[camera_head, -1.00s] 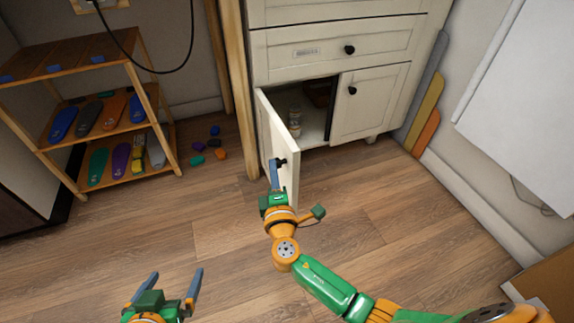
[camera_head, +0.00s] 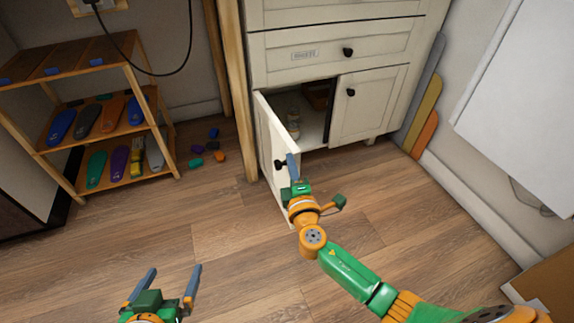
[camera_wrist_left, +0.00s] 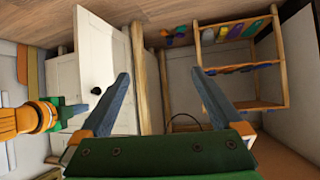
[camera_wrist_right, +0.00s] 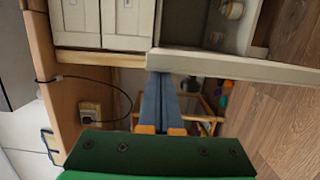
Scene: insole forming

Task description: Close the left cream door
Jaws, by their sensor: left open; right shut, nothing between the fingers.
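The left cream door (camera_head: 270,140) stands open, swung out from the cabinet, with a dark knob (camera_head: 280,164) on its face. In the left wrist view the door (camera_wrist_left: 103,60) also shows with its knob. My right gripper (camera_head: 291,156) is shut and empty, its fingertips at the door just right of the knob. In the right wrist view the closed fingers (camera_wrist_right: 160,80) reach the door, seen nearly edge-on (camera_wrist_right: 235,67); exact contact is hard to tell. My left gripper (camera_head: 173,272) is open and empty, low over the floor, away from the door.
The right cabinet door (camera_head: 366,104) is shut. Jars stand inside the open compartment. A wooden shelf (camera_head: 95,110) with insoles is at left, and several small coloured pieces (camera_head: 207,147) lie on the floor beside it. The floor in front is clear.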

